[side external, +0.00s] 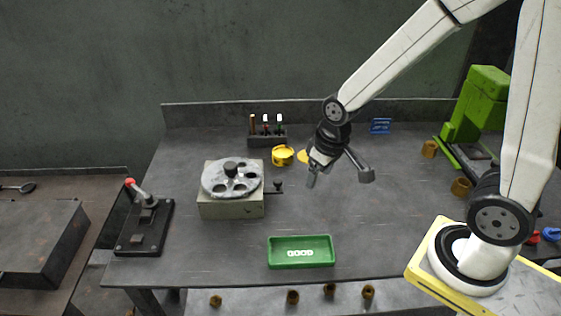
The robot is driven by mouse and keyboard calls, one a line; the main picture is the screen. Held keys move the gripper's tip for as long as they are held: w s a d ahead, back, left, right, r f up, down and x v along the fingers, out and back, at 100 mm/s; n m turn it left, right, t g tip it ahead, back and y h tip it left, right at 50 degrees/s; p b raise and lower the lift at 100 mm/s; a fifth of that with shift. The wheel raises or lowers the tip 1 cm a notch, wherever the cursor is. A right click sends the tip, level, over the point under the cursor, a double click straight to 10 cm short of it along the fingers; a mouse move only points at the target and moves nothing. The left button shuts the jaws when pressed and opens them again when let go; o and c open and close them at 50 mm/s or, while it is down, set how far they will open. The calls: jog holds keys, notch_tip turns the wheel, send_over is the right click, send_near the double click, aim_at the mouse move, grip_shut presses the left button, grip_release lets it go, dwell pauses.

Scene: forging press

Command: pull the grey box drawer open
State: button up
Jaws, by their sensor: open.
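A grey-beige box (232,208) stands on the left half of the bench. A round metal disc (231,177) with holes and a dark central knob lies on top of it. A thin dark rod with a small knob (278,184) sticks out at the box's right side. No separate drawer front or seam can be made out on the box. My gripper (338,178) is open and empty, to the right of the box and its rod, apart from both. It appears to hang above the bench.
A green tray (301,264) with small pale pieces lies at the front. A lever press (144,226) stands left of the box. Behind are a tool rack (267,138) and a yellow cup (282,155). A green machine (476,108) stands right.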

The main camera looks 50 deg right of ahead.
jog(key=g, duration=0.2)
send_over(278, 180)
notch_tip(278, 180, down, 3)
jog(key=shift+f, duration=0.1)
jog(key=shift+f, duration=3.8)
grip_shut()
